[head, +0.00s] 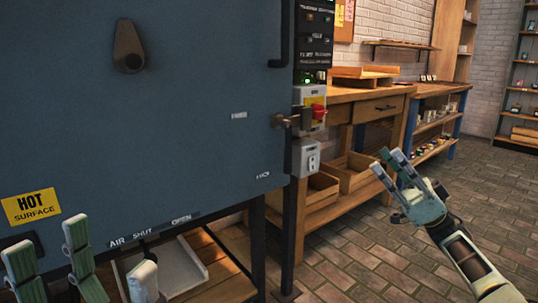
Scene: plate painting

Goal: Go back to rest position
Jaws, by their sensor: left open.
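My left gripper (80,246) is at the bottom left, its green-padded fingers pointing up and spread apart. It is open with nothing visible between the fingers, in front of the lower part of a large blue-grey kiln (170,125). My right gripper (392,176) is at the right, over the brick floor, on an arm that comes in from the lower right. Its fingers point up and to the left and lie close together in this view. I see nothing held in it, and how far it is open is unclear.
A light tray (176,270) lies below the kiln. The brick floor (490,205) at right is clear.

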